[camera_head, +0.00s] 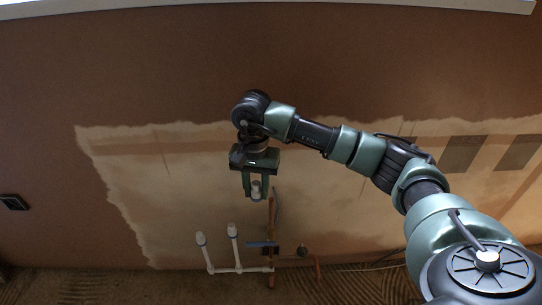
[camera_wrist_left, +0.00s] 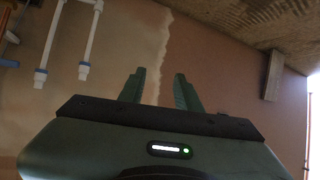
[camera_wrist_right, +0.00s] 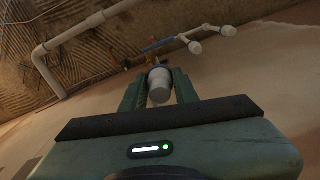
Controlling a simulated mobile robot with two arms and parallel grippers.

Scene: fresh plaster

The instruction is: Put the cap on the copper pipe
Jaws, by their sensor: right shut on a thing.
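My right gripper (camera_head: 256,198) is shut on a small whitish cap (camera_head: 255,187), which shows between the fingers. The cap also shows in the right wrist view (camera_wrist_right: 159,87). The orange-brown copper pipe (camera_head: 271,222) stands upright in front of the wall in the head view. The held cap appears just left of the pipe's upper end; the gap in depth is hard to tell. In the right wrist view the cap and fingers hide most of the copper pipe. My left gripper (camera_wrist_left: 160,88) shows only in its wrist view, open and empty.
White pipes (camera_head: 238,270) with two upright, white-ended branches stand left of the copper pipe. A blue piece (camera_head: 262,244) crosses the copper pipe low down. A short copper-coloured pipe (camera_head: 317,268) stands to the right. A thick pale pipe (camera_wrist_right: 70,41) crosses the right wrist view.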

